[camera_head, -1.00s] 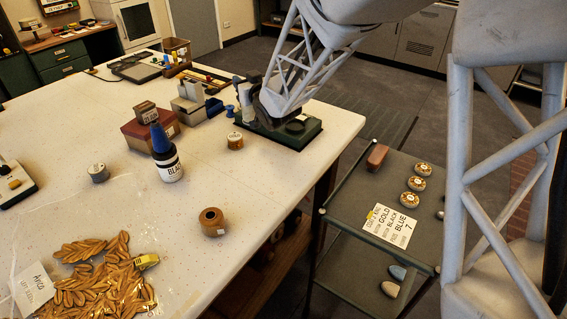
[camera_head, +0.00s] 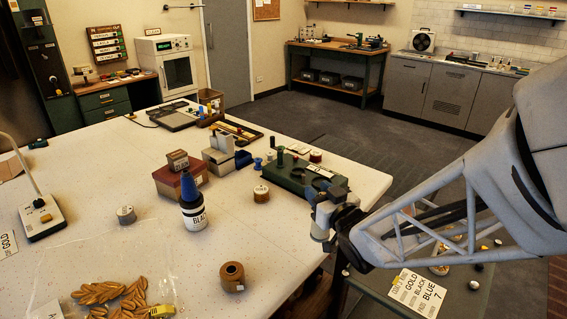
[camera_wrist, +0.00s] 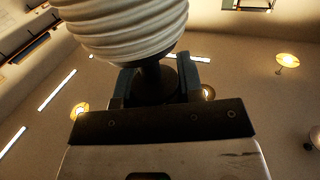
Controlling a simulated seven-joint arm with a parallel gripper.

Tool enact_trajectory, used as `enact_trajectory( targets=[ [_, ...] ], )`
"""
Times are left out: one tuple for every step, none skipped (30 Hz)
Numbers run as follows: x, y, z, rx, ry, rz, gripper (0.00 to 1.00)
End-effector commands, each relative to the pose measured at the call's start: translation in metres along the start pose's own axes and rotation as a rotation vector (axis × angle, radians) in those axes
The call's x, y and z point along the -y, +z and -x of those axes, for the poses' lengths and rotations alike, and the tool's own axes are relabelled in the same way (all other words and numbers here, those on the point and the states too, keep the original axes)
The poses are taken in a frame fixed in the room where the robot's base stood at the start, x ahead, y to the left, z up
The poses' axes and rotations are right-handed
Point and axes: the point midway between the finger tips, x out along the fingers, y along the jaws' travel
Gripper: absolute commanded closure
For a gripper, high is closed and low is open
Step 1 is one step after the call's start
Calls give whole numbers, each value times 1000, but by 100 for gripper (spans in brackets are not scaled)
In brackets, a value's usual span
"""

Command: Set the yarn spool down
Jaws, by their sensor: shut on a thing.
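My gripper (camera_head: 327,198) is at the table's right edge, just in front of the green rack (camera_head: 296,172). In the wrist view, my gripper (camera_wrist: 158,82) is shut on the yarn spool (camera_wrist: 125,28), a cream-white, ribbed winding on a dark core. The winding is beyond the fingers and cut off by the top of the frame. Ceiling and lights are behind it, and no surface shows under it. In the head view the spool cannot be told clearly from the pale hand parts.
A cart with a label card (camera_head: 418,292) stands right. The table's middle is fairly clear.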

Motion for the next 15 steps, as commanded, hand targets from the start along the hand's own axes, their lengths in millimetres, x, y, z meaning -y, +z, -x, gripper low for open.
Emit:
enact_trajectory(
  targets=[
    [1,2,8,0,1,-1,100],
    [2,3,12,0,0,-1,100],
    [3,4,17,0,1,-2,100],
    [4,5,20,0,1,-3,100],
    [4,6,23,0,1,-3,100],
    [5,7,25,0,1,-4,100],
    [5,7,27,0,1,-4,100],
    [5,7,28,0,1,-4,100],
    [5,8,29,0,1,-4,100],
    [5,8,29,0,1,-5,100],
    [6,8,30,0,1,-5,100],
    [6,8,30,0,1,-5,100],
    [6,8,30,0,0,-5,100],
    [6,8,30,0,0,-5,100],
    [6,8,30,0,0,-5,100]
  ],
)
